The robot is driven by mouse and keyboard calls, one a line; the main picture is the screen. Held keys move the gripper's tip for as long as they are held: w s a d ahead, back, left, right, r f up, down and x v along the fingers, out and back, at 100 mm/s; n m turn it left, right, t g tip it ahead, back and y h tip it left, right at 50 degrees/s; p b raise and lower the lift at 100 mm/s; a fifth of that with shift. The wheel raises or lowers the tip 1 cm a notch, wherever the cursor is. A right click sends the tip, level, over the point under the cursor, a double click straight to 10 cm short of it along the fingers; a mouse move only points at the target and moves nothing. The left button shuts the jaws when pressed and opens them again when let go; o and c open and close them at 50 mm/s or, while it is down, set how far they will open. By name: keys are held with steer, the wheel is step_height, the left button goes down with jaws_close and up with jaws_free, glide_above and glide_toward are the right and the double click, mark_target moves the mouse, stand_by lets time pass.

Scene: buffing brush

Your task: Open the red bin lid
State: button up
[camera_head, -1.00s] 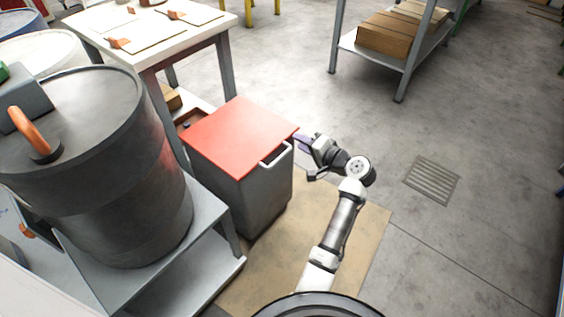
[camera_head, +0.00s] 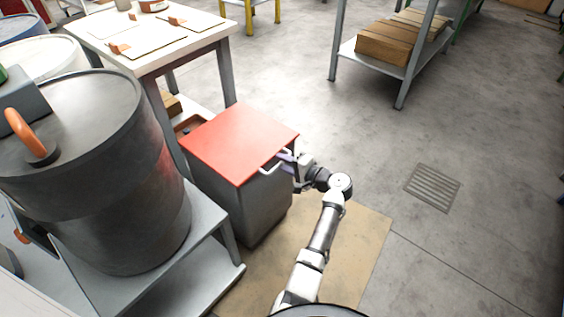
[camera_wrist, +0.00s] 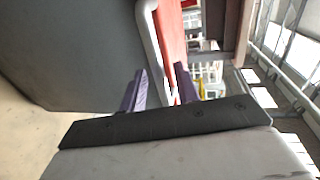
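The grey bin (camera_head: 245,212) stands on the floor with its flat red lid (camera_head: 235,138) closed. A pale bar handle (camera_head: 270,167) sticks out from the lid's near right edge. My gripper (camera_head: 286,160) is at this handle, to the right of the bin. In the wrist view, my gripper's purple fingers (camera_wrist: 160,88) are apart, and the handle (camera_wrist: 152,40) runs into the gap between them. The fingers do not look closed on it. The red lid (camera_wrist: 172,30) and the dark bin wall (camera_wrist: 75,45) show beyond. The handle's far end is partly hidden.
A large dark drum (camera_head: 85,170) on a grey stand (camera_head: 195,255) is left of the bin. A white-topped table (camera_head: 150,50) stands behind it. A shelf with boxes (camera_head: 395,40) is at the back right. Floor to the right is clear.

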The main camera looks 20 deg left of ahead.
steer(key=shift+w+a+f, duration=0.15)
steer(key=shift+w+a, duration=0.05)
steer(key=shift+a, duration=0.4)
jaws_close()
